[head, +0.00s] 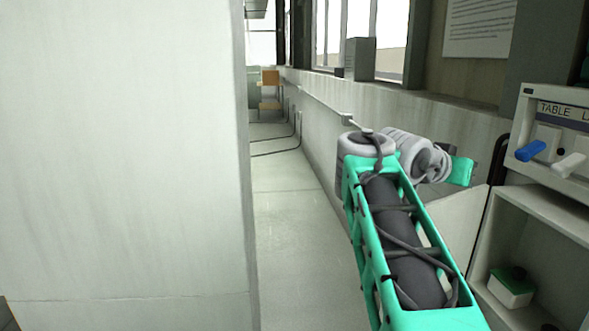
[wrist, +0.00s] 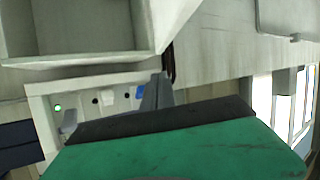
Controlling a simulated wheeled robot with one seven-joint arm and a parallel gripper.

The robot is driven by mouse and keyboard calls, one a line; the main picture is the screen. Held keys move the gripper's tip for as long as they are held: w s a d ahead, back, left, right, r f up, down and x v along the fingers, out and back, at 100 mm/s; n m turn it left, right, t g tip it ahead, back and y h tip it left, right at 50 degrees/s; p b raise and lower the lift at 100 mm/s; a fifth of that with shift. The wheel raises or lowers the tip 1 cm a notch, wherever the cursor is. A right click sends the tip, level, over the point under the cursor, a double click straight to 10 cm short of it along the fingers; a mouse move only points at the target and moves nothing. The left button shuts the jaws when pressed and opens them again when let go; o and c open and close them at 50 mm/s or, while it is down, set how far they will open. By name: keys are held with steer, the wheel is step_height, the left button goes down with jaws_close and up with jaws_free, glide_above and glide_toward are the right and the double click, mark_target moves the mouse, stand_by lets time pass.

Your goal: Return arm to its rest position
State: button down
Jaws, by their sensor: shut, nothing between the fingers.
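My arm (head: 410,240), teal with a dark core and cables, reaches forward from the bottom right of the head view and bends at grey joints. A teal part of it points right, towards the panel side. My gripper (wrist: 157,92) shows in the wrist view as narrow grey fingers beyond a dark edge and a green body. The fingers are shut and empty. They appear in front of the panel's edge; whether they touch it I cannot tell. The gripper's fingers cannot be made out in the head view.
A control panel (head: 565,112) labelled "TABLE L…" with a blue switch (head: 531,151) and a white switch (head: 569,167) is at right. Below it, an open shelf holds a small white-and-green box (head: 511,286). A large pale wall (head: 120,160) blocks the left; clear floor (head: 290,240) lies between.

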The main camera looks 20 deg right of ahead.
steer(key=w+a+f+n+t+y+p, duration=0.1)
steer(key=w+a+f+n+y+p, duration=0.2)
steer(key=a, duration=0.5)
steer(key=w+a+f+n+t+y+p, duration=0.1)
steer(key=w+a+f+n+y+p, duration=0.15)
steer(key=a+f, duration=0.45)
steer(key=w+a+f+n+t+y+p, duration=0.1)
steer(key=w+a+f+n+y, duration=0.2)
steer(key=a, duration=0.6)
steer(key=s+a+f+n+g+y+p, duration=0.1)
steer(key=s+a+f+n+y+p, duration=0.1)
steer(key=s+a+f, duration=0.3)
steer(key=s+a+f+n+g+y+p, duration=0.1)
steer(key=s+a+f, duration=0.5)
steer(key=a, duration=0.6)
steer(key=s+n+y+p, duration=0.1)
steer(key=n+y, duration=0.1)
steer(key=n, duration=0.1)
steer(key=shift+s+g, duration=0.25)
steer(key=shift+g, duration=0.15)
